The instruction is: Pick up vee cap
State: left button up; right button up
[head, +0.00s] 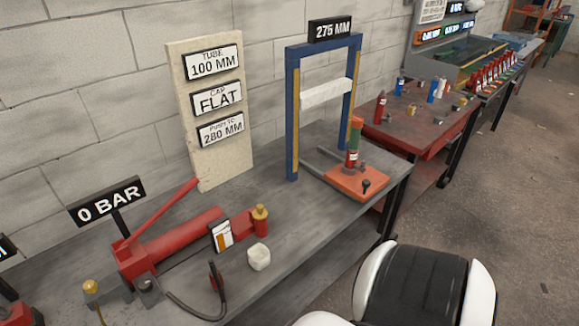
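I cannot pick out a vee cap for certain. Several small grey and brass-coloured pieces (411,110) lie on the red-topped table (440,128) at the right, too small to tell their shapes. A board (183,130) reads "TUBE 100 MM", "CAP FLAT" and a third line ending in "280 MM". Neither of my grippers shows in the head view.
A red hand pump (180,238) with a raised lever and a "0 BAR" sign (107,202) lies on the grey bench (305,225). A pale block (259,257) sits near its front edge. The "275 MM" sign (330,29) tops the frame. Open floor (510,190) lies at right.

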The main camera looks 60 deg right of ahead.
aim_at(356, 121)
jog(key=z, duration=2.25)
